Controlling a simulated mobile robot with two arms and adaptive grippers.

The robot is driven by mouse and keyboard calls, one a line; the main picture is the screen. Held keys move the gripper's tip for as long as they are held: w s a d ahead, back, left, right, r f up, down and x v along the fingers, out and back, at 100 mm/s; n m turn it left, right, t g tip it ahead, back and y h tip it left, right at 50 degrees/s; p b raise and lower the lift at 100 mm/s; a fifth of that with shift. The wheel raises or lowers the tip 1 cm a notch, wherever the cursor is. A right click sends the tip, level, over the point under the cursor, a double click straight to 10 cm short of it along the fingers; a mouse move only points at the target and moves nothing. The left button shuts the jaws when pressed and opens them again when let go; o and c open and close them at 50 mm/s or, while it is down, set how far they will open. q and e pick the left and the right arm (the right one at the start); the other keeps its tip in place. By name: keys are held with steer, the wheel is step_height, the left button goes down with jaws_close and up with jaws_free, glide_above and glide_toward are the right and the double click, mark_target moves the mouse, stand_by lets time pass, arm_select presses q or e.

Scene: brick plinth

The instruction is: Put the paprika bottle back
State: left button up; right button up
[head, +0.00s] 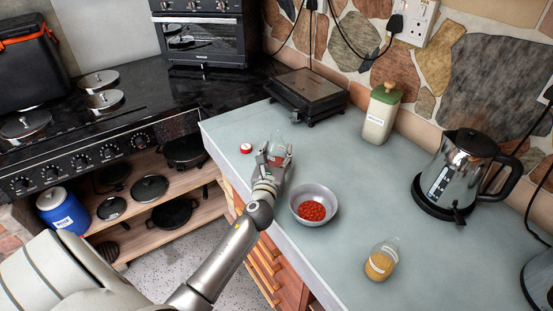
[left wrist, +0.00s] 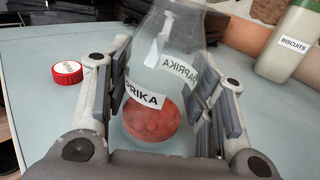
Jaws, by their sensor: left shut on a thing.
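The paprika bottle (left wrist: 160,62) is clear glass with a white PAPRIKA label and red contents at its bottom. In the head view the bottle (head: 277,147) is near the left edge of the grey counter (head: 345,165). My left gripper (head: 273,160) is shut on it, with a finger on each side in the left wrist view (left wrist: 158,100). The bottle looks upright and has no lid on it. A red lid (head: 246,148) lies on the counter to its left, and also shows in the left wrist view (left wrist: 66,73). Whether the bottle's base touches the counter is unclear. My right gripper is not in view.
A metal bowl (head: 328,192) with red contents stands just right of my left arm. A jar with yellow-brown contents (head: 382,260), a kettle (head: 468,165), a biscuits canister (head: 381,112) and a black flat appliance (head: 307,93) stand around. The counter's middle is clear.

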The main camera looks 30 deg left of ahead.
arm_select(q)
steer(key=shift+f, duration=0.5)
steer(key=shift+f, duration=0.15)
steer(key=o, duration=1.1)
